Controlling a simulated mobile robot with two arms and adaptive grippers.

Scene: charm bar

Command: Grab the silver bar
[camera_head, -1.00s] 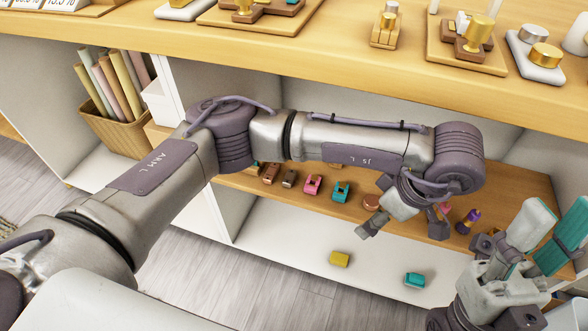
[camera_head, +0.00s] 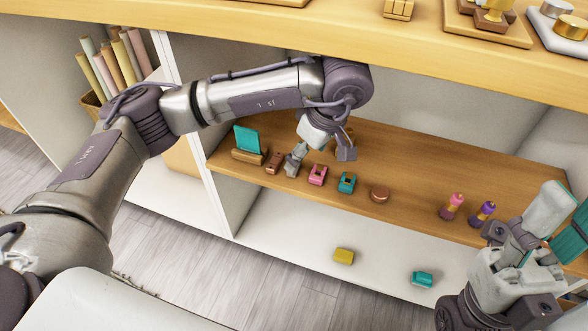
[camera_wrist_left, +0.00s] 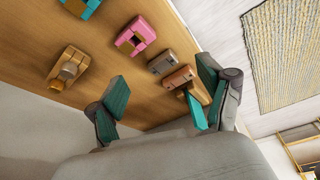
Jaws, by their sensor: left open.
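A small grey-brown block (camera_wrist_left: 160,62), the closest match I see to a silver bar, lies on the wooden shelf between a pink piece (camera_wrist_left: 135,35) and a copper-brown piece (camera_wrist_left: 180,78) in the left wrist view.
On the wooden shelf (camera_head: 420,190) stand a teal card holder (camera_head: 247,142), a teal piece (camera_head: 347,183), a round brown piece (camera_head: 380,194) and two small bottles (camera_head: 453,206). A yellow block (camera_head: 344,256) and teal block (camera_head: 422,279) lie below. The counter (camera_head: 330,30) overhangs the shelf.

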